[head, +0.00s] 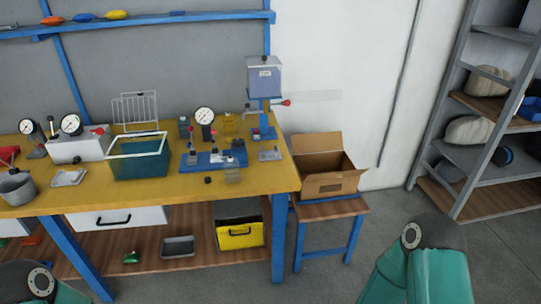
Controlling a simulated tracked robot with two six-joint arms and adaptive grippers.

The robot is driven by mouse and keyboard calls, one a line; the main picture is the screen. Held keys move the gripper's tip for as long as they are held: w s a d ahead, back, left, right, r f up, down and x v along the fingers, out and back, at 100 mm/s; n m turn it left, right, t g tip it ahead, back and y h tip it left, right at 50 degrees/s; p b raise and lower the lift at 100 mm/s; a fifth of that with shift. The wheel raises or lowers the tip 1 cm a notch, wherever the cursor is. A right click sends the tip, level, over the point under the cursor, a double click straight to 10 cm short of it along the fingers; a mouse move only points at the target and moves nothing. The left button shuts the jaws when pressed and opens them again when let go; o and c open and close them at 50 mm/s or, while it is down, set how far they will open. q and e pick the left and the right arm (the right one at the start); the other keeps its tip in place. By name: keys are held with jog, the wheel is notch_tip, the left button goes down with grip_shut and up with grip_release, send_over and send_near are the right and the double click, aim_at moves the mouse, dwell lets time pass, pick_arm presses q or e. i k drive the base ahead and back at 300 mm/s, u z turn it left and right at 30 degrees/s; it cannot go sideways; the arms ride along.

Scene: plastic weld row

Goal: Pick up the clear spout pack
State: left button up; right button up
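I cannot pick out the clear spout pack with certainty. A small pale, clear-looking item (270,154) lies on the yellow workbench top (110,197), near its right end below the press. It is too small to tell what it is. A flat pale grey item (68,177) lies at the left part of the bench. Neither gripper is in view. Only teal links of my arms show at the bottom left and bottom right corners, well short of the bench top.
A blue-stand press (264,80) and a dial gauge fixture (205,125) stand on the bench. A teal basket (140,164) stands left of them. An open cardboard box (327,182) sits on a stool (330,207). Shelving (461,165) stands right; floor between is clear.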

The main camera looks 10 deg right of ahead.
aim_at(231, 166)
jog(key=k, duration=0.5)
jog(key=z, duration=0.6)
jog(key=i, duration=1.75)
jog(key=u, duration=0.65)
